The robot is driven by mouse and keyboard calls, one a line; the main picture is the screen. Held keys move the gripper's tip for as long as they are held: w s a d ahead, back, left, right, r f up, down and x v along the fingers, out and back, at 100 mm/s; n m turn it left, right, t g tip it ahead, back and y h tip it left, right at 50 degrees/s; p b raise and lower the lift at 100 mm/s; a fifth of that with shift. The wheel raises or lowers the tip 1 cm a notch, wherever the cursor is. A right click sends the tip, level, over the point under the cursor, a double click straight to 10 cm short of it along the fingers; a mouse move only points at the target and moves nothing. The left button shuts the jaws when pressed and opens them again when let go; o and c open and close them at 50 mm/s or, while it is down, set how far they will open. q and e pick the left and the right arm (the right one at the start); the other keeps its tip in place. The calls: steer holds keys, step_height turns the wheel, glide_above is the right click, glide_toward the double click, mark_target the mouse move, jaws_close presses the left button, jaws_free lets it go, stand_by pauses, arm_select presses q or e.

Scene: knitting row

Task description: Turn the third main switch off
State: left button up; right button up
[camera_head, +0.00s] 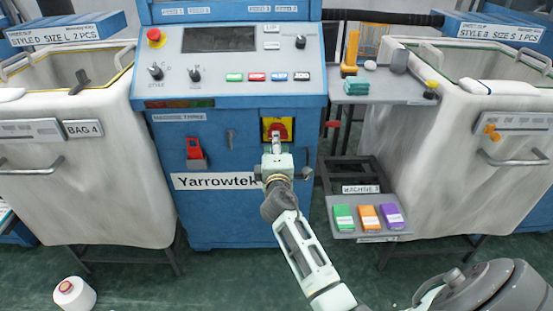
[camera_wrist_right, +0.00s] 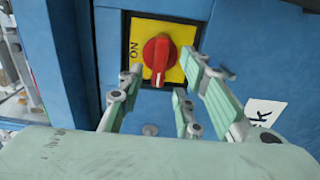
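The main switch (camera_head: 285,127), a red rotary knob on a yellow plate, is on the blue front of the machine marked Yarrowtek. In the right wrist view the red knob (camera_wrist_right: 156,57) has its grip upright, and the word ON stands sideways to its left on the yellow plate (camera_wrist_right: 178,72). My right gripper (camera_head: 276,140) reaches up to the switch and partly covers it. My left gripper is not in view.
A red handle (camera_head: 194,149) is left of the switch. White bins (camera_head: 90,180) and (camera_head: 460,150) flank the machine. A tray (camera_head: 345,225) with green, orange and purple blocks sits low on the right. A yarn cone (camera_head: 75,293) stands on the floor.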

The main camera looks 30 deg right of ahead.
steer(key=v, duration=0.9)
